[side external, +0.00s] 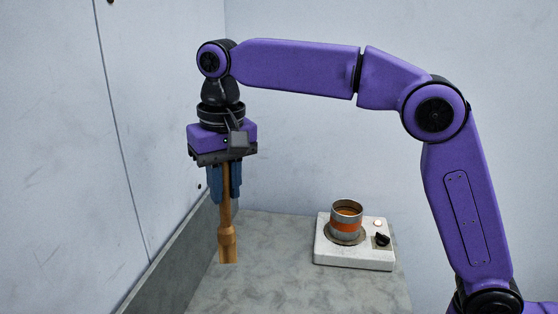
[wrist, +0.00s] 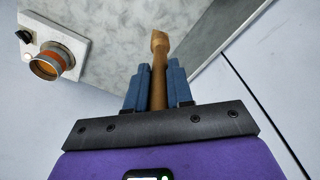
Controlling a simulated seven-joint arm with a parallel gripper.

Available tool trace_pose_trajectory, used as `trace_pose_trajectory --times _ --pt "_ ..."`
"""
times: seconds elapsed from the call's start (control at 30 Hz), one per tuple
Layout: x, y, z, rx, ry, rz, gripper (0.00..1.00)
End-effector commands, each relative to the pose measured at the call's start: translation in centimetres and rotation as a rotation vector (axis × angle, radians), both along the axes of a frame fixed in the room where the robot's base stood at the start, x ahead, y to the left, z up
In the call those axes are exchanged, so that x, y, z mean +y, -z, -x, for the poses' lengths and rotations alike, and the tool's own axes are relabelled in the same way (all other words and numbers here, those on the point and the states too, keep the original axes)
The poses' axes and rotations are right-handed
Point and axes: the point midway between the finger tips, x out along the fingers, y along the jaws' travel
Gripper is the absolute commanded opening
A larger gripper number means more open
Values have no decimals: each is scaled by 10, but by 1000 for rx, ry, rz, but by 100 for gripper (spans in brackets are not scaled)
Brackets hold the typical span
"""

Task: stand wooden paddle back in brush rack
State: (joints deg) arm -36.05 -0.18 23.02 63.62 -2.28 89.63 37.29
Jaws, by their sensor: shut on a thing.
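The wooden paddle (side external: 227,243) is held upright in my gripper (side external: 225,196), its thicker end pointing down. In the wrist view the paddle (wrist: 159,50) runs out between the two blue fingers of my gripper (wrist: 158,76), which are shut on its shaft. Its upper part is hidden between the fingers and the gripper body. The lower end appears to hang above the grey bench; the gap is hard to judge. I cannot make out a brush rack in either view.
A metal pot with an orange band (side external: 346,220) sits on a white base (side external: 352,258) with a black knob, right of the paddle. The mottled grey bench top (side external: 285,260) between them is clear. A low grey ledge (side external: 180,260) and wall panels stand close on the left.

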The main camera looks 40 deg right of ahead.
Motion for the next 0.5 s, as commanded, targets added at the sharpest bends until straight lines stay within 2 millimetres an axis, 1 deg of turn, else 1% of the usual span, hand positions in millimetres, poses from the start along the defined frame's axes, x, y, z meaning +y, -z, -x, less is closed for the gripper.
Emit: trace_pose_trajectory --times 0.03,0.1,0.2,0.33,0.4,0.5 --pt "23 3 7 6 -10 -9 0" --pt "51 6 18 14 -13 -24 0" --pt "87 10 35 25 -16 -44 0" --pt "123 16 55 37 -17 -67 0" --pt "137 18 65 41 -19 -75 0" --pt "151 21 74 45 -19 -84 0"
